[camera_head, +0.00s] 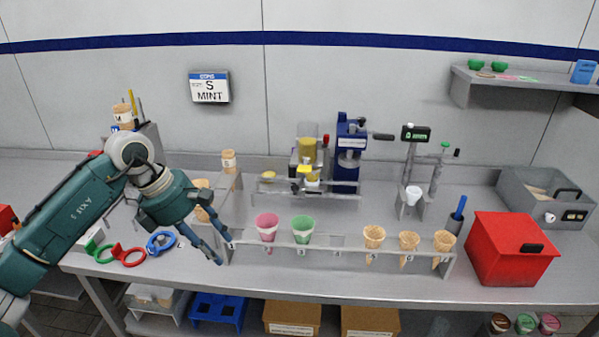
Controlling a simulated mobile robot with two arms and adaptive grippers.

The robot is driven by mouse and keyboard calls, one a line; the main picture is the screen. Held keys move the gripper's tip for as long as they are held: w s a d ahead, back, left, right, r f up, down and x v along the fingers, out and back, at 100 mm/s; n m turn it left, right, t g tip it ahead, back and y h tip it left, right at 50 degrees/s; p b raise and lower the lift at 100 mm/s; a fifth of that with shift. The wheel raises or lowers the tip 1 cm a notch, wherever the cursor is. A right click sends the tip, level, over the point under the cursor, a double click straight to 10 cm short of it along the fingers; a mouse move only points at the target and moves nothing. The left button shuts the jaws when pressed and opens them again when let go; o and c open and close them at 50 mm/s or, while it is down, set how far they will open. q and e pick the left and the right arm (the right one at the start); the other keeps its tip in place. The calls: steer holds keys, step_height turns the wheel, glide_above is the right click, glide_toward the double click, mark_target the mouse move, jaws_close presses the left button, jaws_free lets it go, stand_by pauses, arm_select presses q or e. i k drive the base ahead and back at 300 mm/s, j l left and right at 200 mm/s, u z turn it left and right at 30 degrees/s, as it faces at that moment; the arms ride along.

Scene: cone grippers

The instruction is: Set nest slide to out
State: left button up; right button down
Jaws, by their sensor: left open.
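No part is clearly marked as the nest slide. A grey low fixture (275,190) with a yellow part stands at the back centre, beside a blue press (349,150); any slide on it is too small to make out. My left gripper (226,252) is open and empty. Its fingers point down and right, by the left end of the cone rack (340,257), in front of the fixture and to its left. I cannot tell whether they touch the rack. My right gripper is not in view.
The rack holds a pink cone (267,227), a green cone (303,229) and wafer cones (409,243). A red box (508,250) and a grey bin (545,200) stand at right. Red (128,257) and blue (161,242) rings lie at left. The counter behind the rack has free room.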

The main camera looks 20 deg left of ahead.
mark_target(308, 183)
steer(key=i, duration=1.3)
